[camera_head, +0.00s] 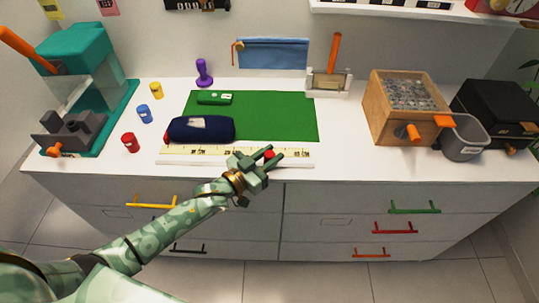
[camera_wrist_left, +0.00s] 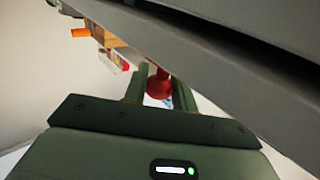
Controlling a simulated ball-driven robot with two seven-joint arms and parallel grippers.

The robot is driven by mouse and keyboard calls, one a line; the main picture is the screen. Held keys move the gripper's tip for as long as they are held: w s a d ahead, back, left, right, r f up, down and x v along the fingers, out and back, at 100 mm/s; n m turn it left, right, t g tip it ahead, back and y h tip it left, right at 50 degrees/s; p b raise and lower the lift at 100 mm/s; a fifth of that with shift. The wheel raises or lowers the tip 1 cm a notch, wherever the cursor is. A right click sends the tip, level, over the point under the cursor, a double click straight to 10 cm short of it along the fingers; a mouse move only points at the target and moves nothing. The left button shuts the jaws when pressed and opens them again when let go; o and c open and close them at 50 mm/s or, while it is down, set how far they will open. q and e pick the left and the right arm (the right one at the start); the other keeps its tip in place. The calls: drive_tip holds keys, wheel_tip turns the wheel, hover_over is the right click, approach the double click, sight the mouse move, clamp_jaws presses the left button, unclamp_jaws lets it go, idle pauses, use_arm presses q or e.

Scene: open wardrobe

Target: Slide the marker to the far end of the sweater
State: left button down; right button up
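A small red knob (camera_head: 269,155), which looks like the marker, sits on a pale ruler-like strip (camera_head: 205,154) with printed numbers along the counter's front edge. It is right of the strip's middle. My left gripper (camera_head: 274,153) is at the knob, with one finger on either side. In the left wrist view the red knob (camera_wrist_left: 158,84) shows between the two fingers, with little or no gap. I cannot tell whether they grip it. A dark navy bundle (camera_head: 205,130) with a pale patch, perhaps the sweater, lies behind the strip's left half. My right gripper is not in view.
A green mat (camera_head: 275,118) lies behind the strip, with a green object (camera_head: 214,98) on it. Red (camera_head: 130,142), blue (camera_head: 144,113) and yellow (camera_head: 156,90) pots stand left. A wooden box (camera_head: 385,124) and grey bin (camera_head: 465,140) stand right. The strip's right end is clear.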

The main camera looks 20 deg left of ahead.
use_arm(q)
drive_tip(key=s+a, duration=0.1)
drive_tip(key=a, duration=0.2)
drive_tip(key=s+a+p, duration=0.1)
drive_tip(key=a, duration=0.3)
drive_tip(key=s+a+p, duration=0.1)
drive_tip(key=a, duration=0.2)
drive_tip(key=shift+a, duration=0.25)
drive_tip(key=c, duration=1.2)
unclamp_jaws()
drive_tip(key=shift+o, duration=0.2)
drive_tip(key=shift+s+a, duration=0.1)
drive_tip(key=shift+s, duration=0.15)
drive_tip(key=p+v, duration=0.2)
drive_tip(key=v, duration=1.3)
drive_tip(key=shift+s+a, duration=0.2)
drive_tip(key=shift+s, duration=0.15)
